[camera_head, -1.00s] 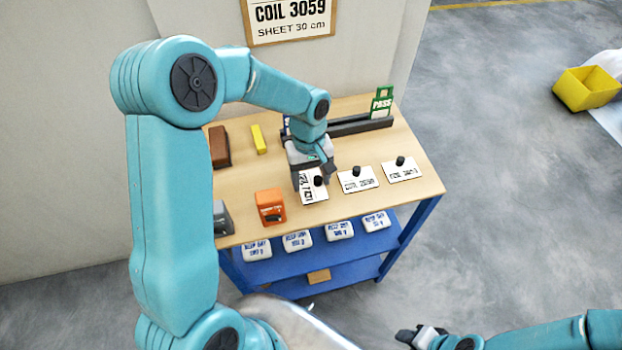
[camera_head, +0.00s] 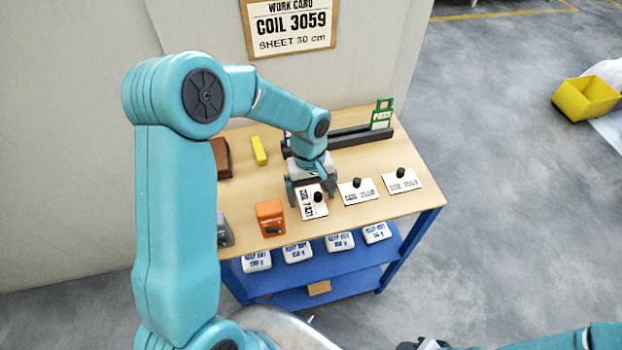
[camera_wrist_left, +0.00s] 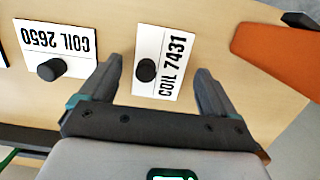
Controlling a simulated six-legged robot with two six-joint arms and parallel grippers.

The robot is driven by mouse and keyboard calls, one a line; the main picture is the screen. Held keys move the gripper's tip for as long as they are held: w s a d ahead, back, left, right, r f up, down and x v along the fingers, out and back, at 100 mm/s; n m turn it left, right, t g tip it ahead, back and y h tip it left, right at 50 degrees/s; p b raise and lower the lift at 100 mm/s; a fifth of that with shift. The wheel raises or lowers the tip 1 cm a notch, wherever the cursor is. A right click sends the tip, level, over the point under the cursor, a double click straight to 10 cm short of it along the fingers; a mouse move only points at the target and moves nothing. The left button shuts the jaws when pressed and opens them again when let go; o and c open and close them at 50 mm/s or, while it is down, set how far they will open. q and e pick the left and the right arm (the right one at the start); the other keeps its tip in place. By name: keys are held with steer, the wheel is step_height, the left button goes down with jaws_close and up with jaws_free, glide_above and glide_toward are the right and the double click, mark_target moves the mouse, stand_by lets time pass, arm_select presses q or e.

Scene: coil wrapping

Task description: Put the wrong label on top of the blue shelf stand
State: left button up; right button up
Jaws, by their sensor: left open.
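Three white labels with black knobs lie in a row on the wooden top of the blue shelf stand (camera_head: 413,240). The left one, COIL 7431 (camera_head: 309,209), is turned sideways. The middle label (camera_head: 356,194) reads COIL 2650 in the wrist view (camera_wrist_left: 60,45). The right label (camera_head: 402,183) is too small to read. My left gripper (camera_head: 312,197) is open over the COIL 7431 label. In the wrist view its fingers (camera_wrist_left: 158,70) stand either side of that label (camera_wrist_left: 152,88), apart from the knob. My right gripper (camera_head: 425,344) is mostly cut off at the bottom edge.
A work card (camera_head: 290,28) on the wall reads COIL 3059. An orange device (camera_head: 270,217), a yellow block (camera_head: 259,150) and a brown block (camera_head: 220,158) lie left. A dark rail with a green sign (camera_head: 384,108) runs behind. Several white packs (camera_head: 340,242) fill the shelf below.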

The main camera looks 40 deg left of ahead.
mark_target(310, 194)
arm_select(q)
step_height(310, 194, up, 12)
steer(key=w+a+b, duration=0.1)
steer(key=shift+a, duration=0.15)
steer(key=shift+w+f, duration=0.15)
